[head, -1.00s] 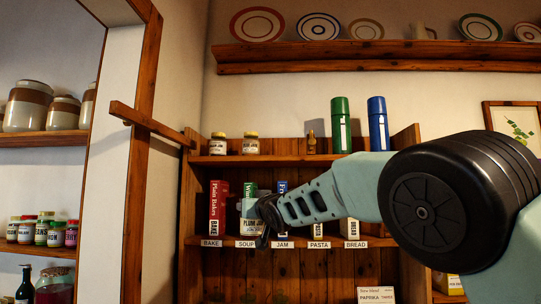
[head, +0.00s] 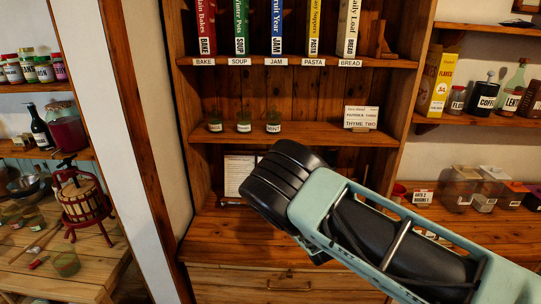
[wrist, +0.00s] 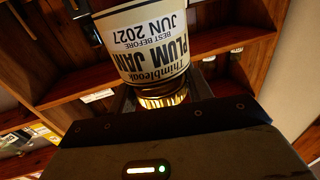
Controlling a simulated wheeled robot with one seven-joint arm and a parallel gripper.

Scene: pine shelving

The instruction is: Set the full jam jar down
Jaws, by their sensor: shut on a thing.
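The jam jar (wrist: 155,45) has a cream label reading "Thimbleoak PLUM JAM, BEST BEFORE JUN 2027" and a gold ribbed lid (wrist: 162,98). The label appears upside down in the wrist view. My gripper (wrist: 165,92) is shut on the jar near its lid, with a finger on each side. The upper end of the jar in that picture is cut off by the frame edge. In the head view my arm crosses the lower right, and the gripper and jar cannot be made out there.
The pine shelving (head: 295,137) has books above labels BAKE, SOUP, JAM, PASTA and BREAD. Three small green pots (head: 244,120) and a PAPRIKA/THYME card (head: 361,117) stand on the lower shelf. The counter (head: 225,232) looks clear at left. A fruit press (head: 83,203) stands left, beyond a white post.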

